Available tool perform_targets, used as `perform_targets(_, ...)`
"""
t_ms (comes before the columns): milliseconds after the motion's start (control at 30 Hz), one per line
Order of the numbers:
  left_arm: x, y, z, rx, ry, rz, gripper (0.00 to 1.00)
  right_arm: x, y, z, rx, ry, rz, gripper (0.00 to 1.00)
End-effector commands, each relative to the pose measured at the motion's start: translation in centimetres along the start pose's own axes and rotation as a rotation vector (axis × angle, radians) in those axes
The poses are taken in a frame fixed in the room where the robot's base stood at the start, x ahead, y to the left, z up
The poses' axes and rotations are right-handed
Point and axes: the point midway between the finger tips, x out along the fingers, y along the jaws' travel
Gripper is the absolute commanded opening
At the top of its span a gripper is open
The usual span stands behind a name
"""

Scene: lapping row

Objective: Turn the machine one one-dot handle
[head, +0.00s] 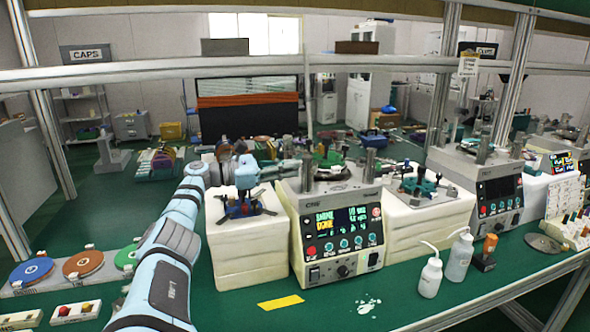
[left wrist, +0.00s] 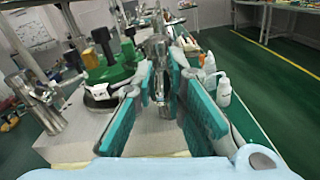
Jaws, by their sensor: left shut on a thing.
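Machine one (head: 340,225) is a cream and grey box with a lit display, a red button and several knobs. Upright steel handles stand on its top. My left gripper (head: 293,166) reaches in from the left at the machine's top left. In the left wrist view its teal fingers (left wrist: 172,88) are shut on a steel handle (left wrist: 158,72), which stands between them. A second steel handle (head: 369,164) stands at the machine's right; a steel handle (left wrist: 38,103) also shows at left in the wrist view. No dot marks are readable. My right gripper is not in view.
A green round fixture (left wrist: 105,70) sits beside the gripper on the machine top. White blocks (head: 245,245) flank the machine. A second machine (head: 490,190) stands at right.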

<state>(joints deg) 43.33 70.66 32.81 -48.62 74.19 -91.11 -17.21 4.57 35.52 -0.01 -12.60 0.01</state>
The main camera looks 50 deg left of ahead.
Motion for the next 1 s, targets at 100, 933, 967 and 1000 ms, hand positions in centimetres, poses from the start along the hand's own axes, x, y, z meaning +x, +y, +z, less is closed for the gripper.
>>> perform_targets(100, 0.0, 0.0, -0.1, -0.001, 0.002, -0.001, 0.0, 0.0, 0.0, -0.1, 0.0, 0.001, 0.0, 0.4)
perform_targets(933, -6.6, 0.0, -0.4, -0.002, 0.014, -0.002, 0.34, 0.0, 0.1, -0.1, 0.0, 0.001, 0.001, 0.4)
perform_targets(967, -7.2, 0.0, -0.3, -0.001, 0.014, -0.002, 0.34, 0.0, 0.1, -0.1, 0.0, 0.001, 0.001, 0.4)
perform_targets(1000, -8.2, 0.0, -0.4, -0.003, 0.014, -0.001, 0.34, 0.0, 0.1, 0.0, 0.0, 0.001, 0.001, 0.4)
